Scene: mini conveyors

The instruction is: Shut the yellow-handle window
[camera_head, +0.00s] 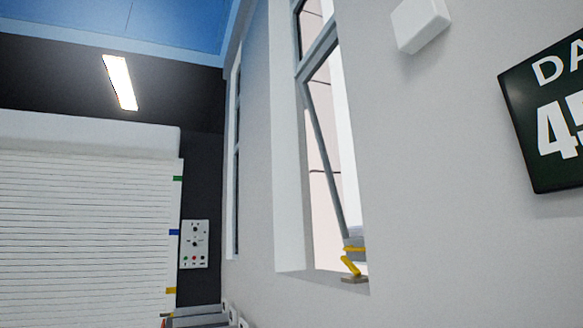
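The window (324,152) is set in a deep recess in the grey wall, right of the picture's middle. Its lower sash is tilted, with its bottom edge swung away from the frame, so it stands open. A yellow handle (352,264) shows at the sash's lower end, just above the sill. My gripper does not show in this view.
A second narrow window (236,160) is further along the wall. A white box (420,22) and a dark sign (550,115) are on the wall at right. A white roller shutter (80,225) and a control panel (194,244) are at left.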

